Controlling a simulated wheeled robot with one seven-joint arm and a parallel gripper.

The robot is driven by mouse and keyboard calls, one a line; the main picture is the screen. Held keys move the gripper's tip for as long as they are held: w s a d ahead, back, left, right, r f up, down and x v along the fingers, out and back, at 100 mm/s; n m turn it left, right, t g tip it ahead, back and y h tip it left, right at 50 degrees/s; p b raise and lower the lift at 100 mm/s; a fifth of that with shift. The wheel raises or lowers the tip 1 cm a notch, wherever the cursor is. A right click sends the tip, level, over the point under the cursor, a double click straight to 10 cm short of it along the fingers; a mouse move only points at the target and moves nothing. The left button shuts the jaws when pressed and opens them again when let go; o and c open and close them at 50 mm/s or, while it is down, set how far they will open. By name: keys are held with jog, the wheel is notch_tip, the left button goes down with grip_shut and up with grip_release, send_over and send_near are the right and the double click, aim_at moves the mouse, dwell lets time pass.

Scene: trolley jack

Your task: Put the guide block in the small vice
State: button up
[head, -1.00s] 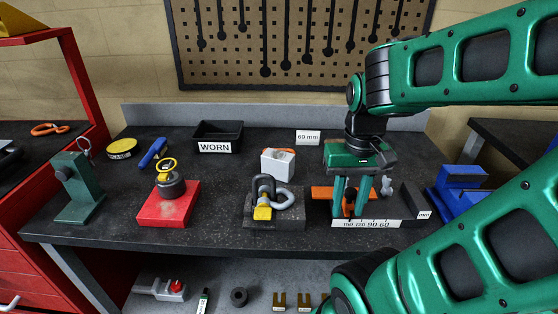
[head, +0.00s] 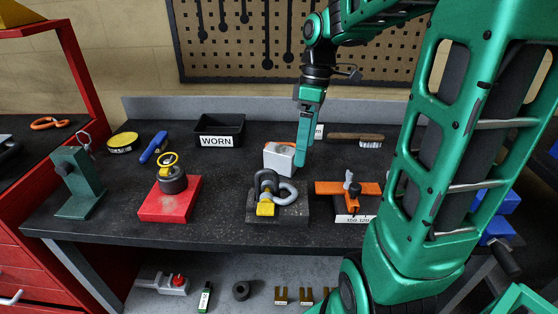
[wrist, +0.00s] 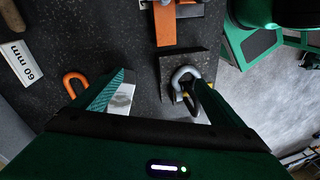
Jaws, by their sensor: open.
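A pale silver-white block (head: 279,157), possibly the guide block, sits mid-bench with something orange behind it. In the wrist view the pale block (wrist: 121,103) is beside and partly behind my left finger. My gripper (head: 303,158) is open and points down close to the block's right side in the head view. In the wrist view my gripper (wrist: 160,85) has nothing gripped, and a grey shackle (wrist: 186,76) shows near the right finger. A blue vice-like body (head: 497,217) at the right is mostly hidden by my arm; I cannot tell if it is the small vice.
The shackle (head: 285,190) with a yellow part lies on a dark block just in front. An orange fixture (head: 335,187) stands right of it. A red base (head: 170,199), a black WORN bin (head: 219,126) and a brush (head: 355,137) are around.

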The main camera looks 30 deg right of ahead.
aim_at(279, 147)
jog(key=w+n, duration=0.4)
jog(key=w+n+g+y, duration=0.1)
jog(key=w+n, duration=0.3)
jog(key=shift+w+d+n, duration=0.1)
jog(key=shift+d+n, duration=0.1)
jog(key=shift+n, duration=0.2)
jog(key=w+f+n, duration=0.1)
jog(key=n, duration=0.1)
jog(key=w+f+n, duration=0.1)
jog(key=f+n, duration=0.1)
jog(key=n, duration=0.1)
jog(key=w+f+n, duration=0.1)
jog(key=f+n, duration=0.1)
jog(key=shift+w+n+g+y, duration=0.3)
jog(key=shift+w+y, duration=0.1)
jog(key=shift+s+d+x, duration=0.1)
jog(key=shift+d+x, duration=0.1)
jog(key=shift+x, duration=1.3)
jog(key=shift+s+d+x, duration=0.15)
jog(key=shift+x, duration=1.3)
jog(key=c, duration=2.1)
